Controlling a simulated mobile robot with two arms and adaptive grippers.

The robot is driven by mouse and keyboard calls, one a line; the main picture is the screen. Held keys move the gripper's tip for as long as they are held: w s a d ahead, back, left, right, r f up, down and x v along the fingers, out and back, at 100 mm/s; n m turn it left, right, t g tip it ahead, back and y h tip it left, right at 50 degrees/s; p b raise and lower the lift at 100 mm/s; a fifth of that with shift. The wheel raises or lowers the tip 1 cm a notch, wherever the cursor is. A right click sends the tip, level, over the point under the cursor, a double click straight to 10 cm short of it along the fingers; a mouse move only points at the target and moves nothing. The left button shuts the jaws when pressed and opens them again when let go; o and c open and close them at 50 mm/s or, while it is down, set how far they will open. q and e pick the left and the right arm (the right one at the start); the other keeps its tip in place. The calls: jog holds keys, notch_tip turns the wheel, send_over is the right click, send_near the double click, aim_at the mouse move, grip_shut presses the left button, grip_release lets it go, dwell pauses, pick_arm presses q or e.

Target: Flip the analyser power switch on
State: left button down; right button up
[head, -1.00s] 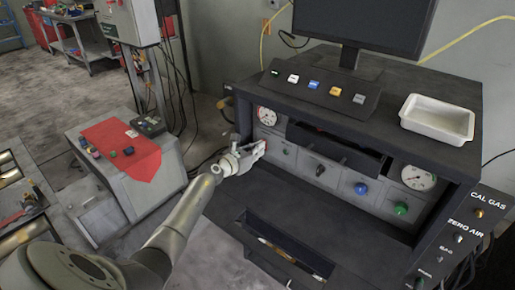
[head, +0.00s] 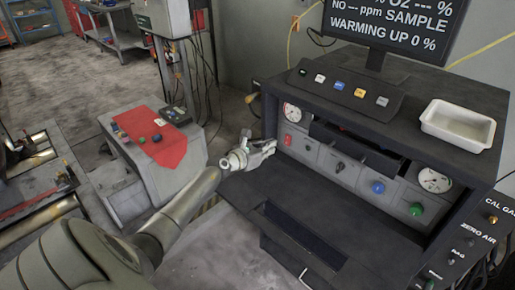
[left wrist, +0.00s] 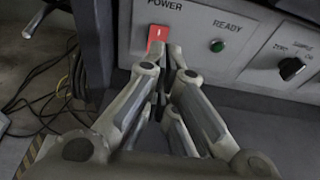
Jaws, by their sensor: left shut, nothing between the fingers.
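The analyser power switch (head: 288,140) is a red rocker on the grey front panel (head: 310,152), at the left end below a gauge. In the left wrist view the red switch (left wrist: 157,36) sits under the word POWER, with a small white mark on its face. My left gripper (head: 268,150) is shut and empty, just in front of and beside the switch. In the left wrist view its fingertips (left wrist: 177,60) overlap the switch's lower right; I cannot tell whether they touch it. The monitor (head: 388,30) is lit and reads WARMING UP 0 %. My right gripper is not in view.
A green READY lamp (left wrist: 217,46) and a black knob (left wrist: 290,68) are right of the switch. A white tray (head: 458,126) stands on the cabinet top. A grey cart with a red cloth (head: 160,140) stands to the left. An open drawer is below the panel.

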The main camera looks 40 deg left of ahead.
pick_arm(q)
jog(key=r+v, duration=0.1)
jog(key=v, duration=0.4)
jog(key=shift+s+r+p, duration=0.2)
jog(key=shift+s+p, duration=0.1)
jog(key=shift+p, duration=0.15)
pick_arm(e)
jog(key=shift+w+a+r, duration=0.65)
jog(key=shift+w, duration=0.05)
pick_arm(q)
jog(key=shift+a, duration=0.1)
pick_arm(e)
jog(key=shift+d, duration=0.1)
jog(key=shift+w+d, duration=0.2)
